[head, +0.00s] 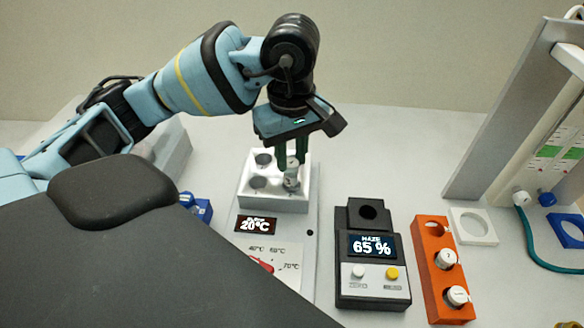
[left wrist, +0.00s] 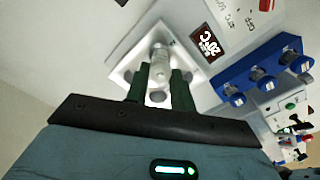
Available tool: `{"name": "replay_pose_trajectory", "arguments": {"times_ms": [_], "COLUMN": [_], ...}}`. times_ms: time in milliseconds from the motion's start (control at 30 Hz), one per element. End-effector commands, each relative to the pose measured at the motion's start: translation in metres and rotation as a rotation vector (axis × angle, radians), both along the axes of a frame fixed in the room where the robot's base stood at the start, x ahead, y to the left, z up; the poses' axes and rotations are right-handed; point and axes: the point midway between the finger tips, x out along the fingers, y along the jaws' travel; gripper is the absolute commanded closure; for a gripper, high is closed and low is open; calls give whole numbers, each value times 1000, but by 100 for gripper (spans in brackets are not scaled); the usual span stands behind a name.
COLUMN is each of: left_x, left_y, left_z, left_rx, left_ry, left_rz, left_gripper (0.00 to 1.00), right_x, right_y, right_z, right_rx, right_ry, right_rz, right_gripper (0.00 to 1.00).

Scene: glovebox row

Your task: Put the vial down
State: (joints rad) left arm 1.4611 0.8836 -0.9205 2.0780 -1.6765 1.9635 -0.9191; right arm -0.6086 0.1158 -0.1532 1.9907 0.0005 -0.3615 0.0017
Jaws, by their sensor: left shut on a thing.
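My left gripper (head: 291,158) points down over the white block (head: 270,205) of the heating unit and is shut on a clear vial (head: 291,178). The vial is upright, over the block's right side; whether its bottom is inside a hole I cannot tell. Two dark round holes show to its left in the head view. In the left wrist view the vial (left wrist: 161,58) sits between the dark green fingers (left wrist: 163,80), above the white block (left wrist: 122,72). My right gripper is not in view.
The heating unit's display (head: 255,224) reads 20°C. A haze meter (head: 372,260) reading 65 % stands to the right, beside an orange rack (head: 434,250) with two white-capped vials. A blue rack (left wrist: 262,75) holds several vials. A white ring holder (head: 473,226) is farther right.

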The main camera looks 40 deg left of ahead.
Motion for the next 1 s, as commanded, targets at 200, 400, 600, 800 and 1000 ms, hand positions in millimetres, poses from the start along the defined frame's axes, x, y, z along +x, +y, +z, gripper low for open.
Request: {"name": "replay_pose_trajectory", "arguments": {"times_ms": [200, 400, 600, 800, 1000], "left_x": [0, 0, 0, 0, 0], "left_y": [0, 0, 0, 0, 0], "left_z": [-3, -27, -38, -40, -42], "left_rx": [0, 0, -1, 0, 0], "left_ry": [-2, 0, -4, -2, -3], "left_rz": [0, 1, -1, 0, 0], "left_gripper": [100, 100, 100, 100, 64], "right_x": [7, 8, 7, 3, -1], "right_y": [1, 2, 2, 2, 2], "right_z": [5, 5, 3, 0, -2], "right_rx": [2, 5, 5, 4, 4], "right_ry": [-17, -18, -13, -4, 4], "right_rz": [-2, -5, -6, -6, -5], "right_gripper": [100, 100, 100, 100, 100]}}
